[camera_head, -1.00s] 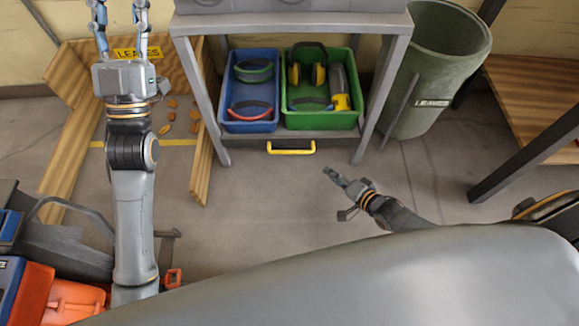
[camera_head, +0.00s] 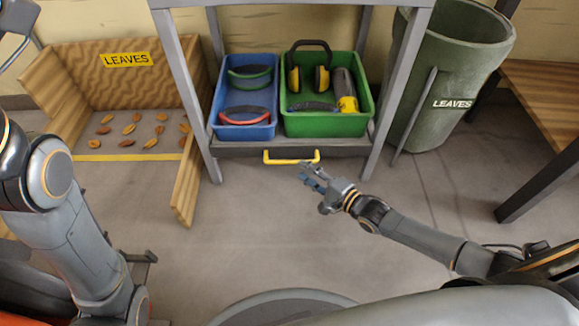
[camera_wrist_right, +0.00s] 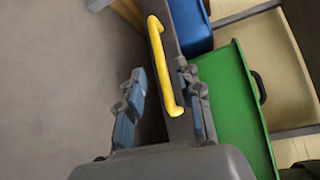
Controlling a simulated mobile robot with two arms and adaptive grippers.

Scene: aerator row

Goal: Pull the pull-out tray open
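The pull-out tray (camera_head: 234,150) is a dark, low drawer at the bottom of the grey rack, and it looks pushed in. Its yellow bar handle (camera_head: 291,161) sticks out at the front and also shows in the right wrist view (camera_wrist_right: 159,62). My right gripper (camera_head: 308,171) is just in front of the handle's right end. In the right wrist view its fingers (camera_wrist_right: 163,96) are spread, with the handle's near end between or just above them; contact cannot be told. My left gripper is mostly cut off at the upper left of the head view.
A blue bin (camera_head: 246,131) and a green bin (camera_head: 326,124) with ear muffs stand above the tray. A green LEAVES barrel (camera_head: 450,85) is right of the rack; a wooden LEAVES bay (camera_head: 90,75) is left. The floor (camera_head: 250,235) before the tray is clear.

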